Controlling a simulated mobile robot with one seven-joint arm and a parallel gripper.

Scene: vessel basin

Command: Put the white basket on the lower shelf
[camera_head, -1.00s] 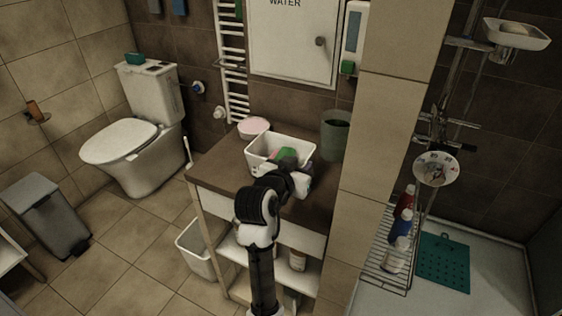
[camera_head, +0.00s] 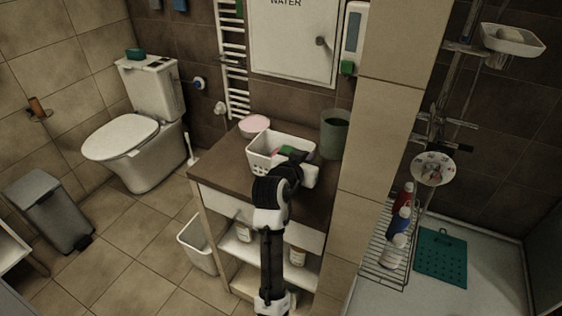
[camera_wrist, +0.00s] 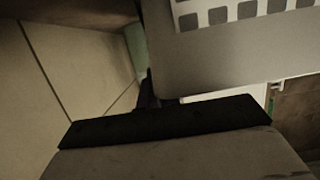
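The white basket (camera_head: 259,154) stands on the brown top of a cabinet in the head view. Coloured items show inside it, and my gripper and wrist hide part of its near side. In the wrist view, the basket (camera_wrist: 240,50) fills the upper right, with square holes along its wall. My gripper (camera_head: 301,168) is at the basket's near right side. A dark finger edge crosses the lower wrist view; the other finger is not clear, so its opening cannot be told. The cabinet's lower shelf (camera_head: 240,279) is partly hidden by my arm.
A tiled pillar (camera_head: 372,150) rises close on the right. A white bin (camera_head: 198,246) stands left of the cabinet.

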